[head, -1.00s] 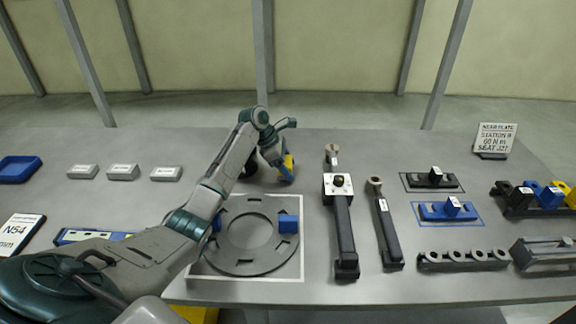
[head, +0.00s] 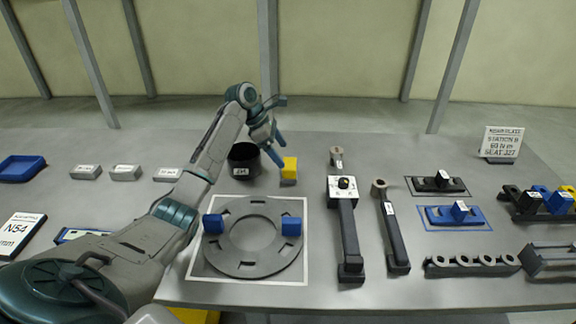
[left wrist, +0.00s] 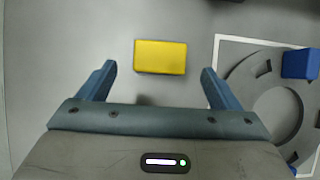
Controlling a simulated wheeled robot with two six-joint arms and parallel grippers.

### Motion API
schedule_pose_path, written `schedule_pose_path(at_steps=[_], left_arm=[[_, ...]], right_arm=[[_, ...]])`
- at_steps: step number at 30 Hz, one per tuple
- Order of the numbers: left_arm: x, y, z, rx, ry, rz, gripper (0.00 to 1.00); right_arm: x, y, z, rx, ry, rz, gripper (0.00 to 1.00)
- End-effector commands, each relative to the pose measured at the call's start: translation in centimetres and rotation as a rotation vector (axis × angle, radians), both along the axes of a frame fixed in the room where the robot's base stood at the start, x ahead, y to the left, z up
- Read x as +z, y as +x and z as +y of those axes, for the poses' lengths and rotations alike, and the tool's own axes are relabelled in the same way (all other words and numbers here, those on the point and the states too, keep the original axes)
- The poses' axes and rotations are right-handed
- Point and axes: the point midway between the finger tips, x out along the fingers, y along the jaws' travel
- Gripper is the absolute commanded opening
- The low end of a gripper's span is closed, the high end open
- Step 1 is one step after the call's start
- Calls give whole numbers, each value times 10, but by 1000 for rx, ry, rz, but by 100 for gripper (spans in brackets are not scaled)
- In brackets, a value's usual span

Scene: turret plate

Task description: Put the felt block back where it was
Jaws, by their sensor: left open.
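The felt block, which I take to be the yellow block (head: 289,168), stands on the table behind the ring-shaped plate (head: 252,264), just right of a black cup. In the left wrist view the yellow block (left wrist: 161,57) lies ahead of and between the two blue fingertips, with clear gaps on both sides. My left gripper (head: 281,131) is open and empty, above and left of the block. It also shows in the left wrist view (left wrist: 158,69). My right gripper is not in view.
The black cup (head: 244,162) stands close beside the left gripper. Two blue blocks (head: 291,226) sit on the ring plate. A torque tool (head: 346,225) and a wrench (head: 390,230) lie to the right. Grey labelled blocks (head: 126,172) stand at the left.

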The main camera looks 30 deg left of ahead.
Motion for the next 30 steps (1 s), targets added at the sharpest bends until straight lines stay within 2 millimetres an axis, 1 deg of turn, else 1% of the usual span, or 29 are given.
schedule_pose_path(at_steps=[1,4,9,18,30], left_arm=[[7,-2,5,1,2,-2,85],[21,-6,11,1,1,-1,85],[33,-10,17,1,0,0,85],[36,-11,17,0,-1,1,85],[35,-11,17,0,-1,1,85]], right_arm=[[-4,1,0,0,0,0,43],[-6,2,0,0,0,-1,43],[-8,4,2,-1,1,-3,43],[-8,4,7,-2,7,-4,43],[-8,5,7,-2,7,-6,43]])
